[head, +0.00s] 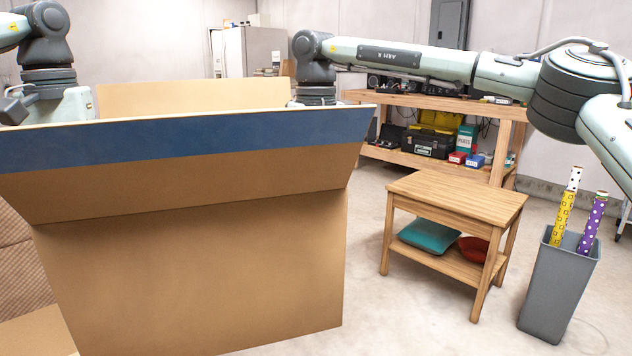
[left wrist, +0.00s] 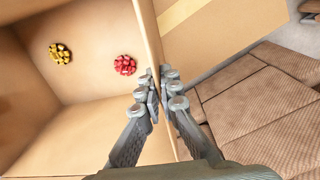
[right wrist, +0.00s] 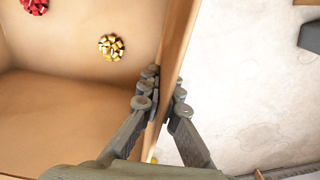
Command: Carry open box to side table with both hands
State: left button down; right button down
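The open cardboard box (head: 200,260) fills the left of the head view, its near flap with a blue band tilted outward. The side table (head: 456,199), low and wooden with a shelf, stands right of the box, apart from it. My left gripper (left wrist: 160,88) is shut on one box wall, with a finger on each side. My right gripper (right wrist: 162,88) is shut on the opposite wall in the same way. The fingers of both are hidden behind the box in the head view. A red bow (left wrist: 124,65) and a gold bow (left wrist: 60,53) lie inside the box.
A brown couch (head: 20,262) is at left. A workbench (head: 420,100) stands behind.

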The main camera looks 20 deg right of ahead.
aim_at(472, 195)
jog(key=z, duration=1)
jog(key=i+z, duration=0.35)
jog(key=i, duration=3.1)
jog(key=i+z, duration=0.3)
